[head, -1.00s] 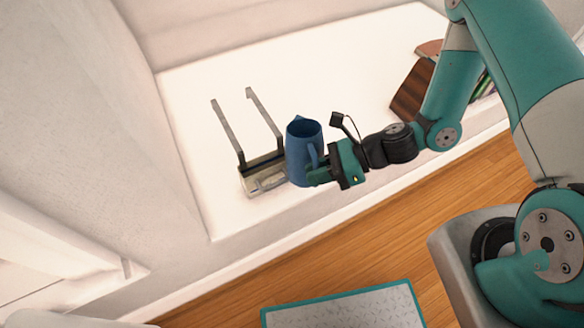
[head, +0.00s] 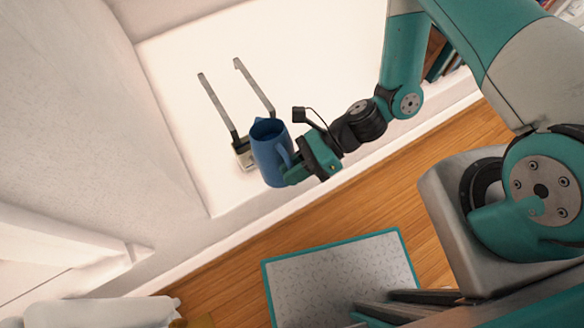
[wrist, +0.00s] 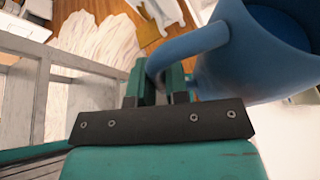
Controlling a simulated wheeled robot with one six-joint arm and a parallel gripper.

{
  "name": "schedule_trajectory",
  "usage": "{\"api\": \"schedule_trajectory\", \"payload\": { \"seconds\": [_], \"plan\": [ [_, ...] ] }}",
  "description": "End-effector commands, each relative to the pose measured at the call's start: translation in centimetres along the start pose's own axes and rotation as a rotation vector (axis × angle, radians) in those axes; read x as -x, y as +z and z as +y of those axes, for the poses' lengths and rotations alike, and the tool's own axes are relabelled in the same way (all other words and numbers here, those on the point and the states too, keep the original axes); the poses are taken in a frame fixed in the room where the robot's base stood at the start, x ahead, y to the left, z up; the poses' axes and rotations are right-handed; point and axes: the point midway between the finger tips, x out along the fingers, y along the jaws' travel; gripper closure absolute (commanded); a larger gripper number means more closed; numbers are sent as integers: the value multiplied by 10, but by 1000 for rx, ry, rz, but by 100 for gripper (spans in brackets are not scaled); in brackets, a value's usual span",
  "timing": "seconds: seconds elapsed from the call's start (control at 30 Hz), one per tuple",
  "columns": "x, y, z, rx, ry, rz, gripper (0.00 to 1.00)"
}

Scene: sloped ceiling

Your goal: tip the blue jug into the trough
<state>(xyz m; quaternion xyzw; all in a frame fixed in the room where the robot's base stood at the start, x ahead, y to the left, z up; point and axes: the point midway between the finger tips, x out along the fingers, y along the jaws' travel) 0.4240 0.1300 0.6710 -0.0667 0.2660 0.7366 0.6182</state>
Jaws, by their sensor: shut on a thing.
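The blue jug (head: 268,157) is held off the white surface, near its front edge, its open mouth showing from above. It looks slightly tilted. My gripper (head: 290,173) is shut on its handle from the right. In the wrist view the jug (wrist: 255,60) fills the upper right, and its handle runs between my green fingers (wrist: 160,83). The jug's contents are not visible.
A dark wooden piece and books (head: 440,58) stand at the upper right. A grey, teal-edged panel (head: 340,270) lies low over the wooden floor (head: 235,265). Pale walls close the left.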

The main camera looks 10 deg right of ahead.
Motion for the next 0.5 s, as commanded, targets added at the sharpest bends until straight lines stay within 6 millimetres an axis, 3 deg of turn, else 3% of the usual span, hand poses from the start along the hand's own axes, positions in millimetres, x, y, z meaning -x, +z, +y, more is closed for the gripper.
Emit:
{"api": "schedule_trajectory", "payload": {
  "seconds": [0.5],
  "plan": [
    [-4,-8,-4,-2,0,-2,100]
  ]
}}
